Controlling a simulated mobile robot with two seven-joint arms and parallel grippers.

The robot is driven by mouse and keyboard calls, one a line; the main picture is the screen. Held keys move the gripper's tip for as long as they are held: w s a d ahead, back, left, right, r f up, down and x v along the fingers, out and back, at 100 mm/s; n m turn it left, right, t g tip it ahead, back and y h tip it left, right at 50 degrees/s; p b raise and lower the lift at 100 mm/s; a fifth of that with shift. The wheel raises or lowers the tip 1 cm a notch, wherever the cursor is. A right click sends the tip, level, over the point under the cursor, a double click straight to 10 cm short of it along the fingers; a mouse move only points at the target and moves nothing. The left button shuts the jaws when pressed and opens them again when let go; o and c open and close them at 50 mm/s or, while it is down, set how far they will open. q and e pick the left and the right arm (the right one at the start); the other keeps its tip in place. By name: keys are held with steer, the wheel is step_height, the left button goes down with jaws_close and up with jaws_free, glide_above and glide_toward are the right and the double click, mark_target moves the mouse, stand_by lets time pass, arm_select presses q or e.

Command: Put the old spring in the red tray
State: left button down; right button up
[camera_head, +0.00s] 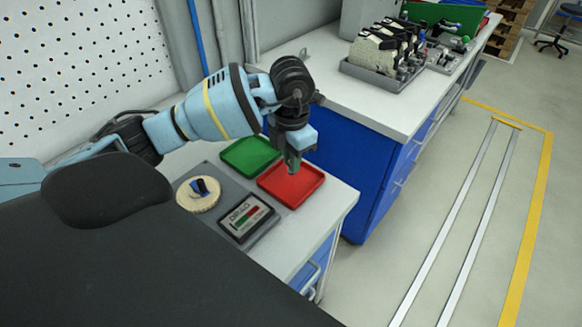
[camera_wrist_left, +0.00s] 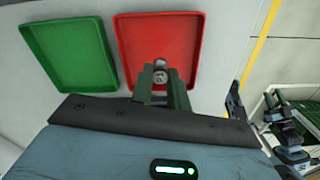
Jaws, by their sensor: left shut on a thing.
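The red tray (camera_head: 298,186) lies on the near white bench, and it also shows in the left wrist view (camera_wrist_left: 136,48). My left gripper (camera_head: 292,167) is above the red tray, pointing down. In the left wrist view its fingers (camera_wrist_left: 160,78) are shut on a small grey metal piece, the old spring (camera_wrist_left: 160,73), seen end-on over the red tray. In the head view the spring is too small and covered to make out.
A green tray (camera_head: 250,154) sits beside the red one. A round pale dish (camera_head: 198,194) with a dark blue item and a display device (camera_head: 247,218) are on a grey mat. A second bench (camera_head: 350,95) carries a grey tray of parts (camera_head: 385,75).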

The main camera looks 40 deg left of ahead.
arm_select(q)
steer(key=shift+f, duration=1.65)
steer(key=shift+s+f, duration=0.1)
steer(key=shift+f, duration=0.05)
steer(key=c, duration=1.3)
jaws_free()
steer(key=shift+c, duration=0.2)
step_height(320, 180, up, 12)
steer(key=shift+r, duration=0.2)
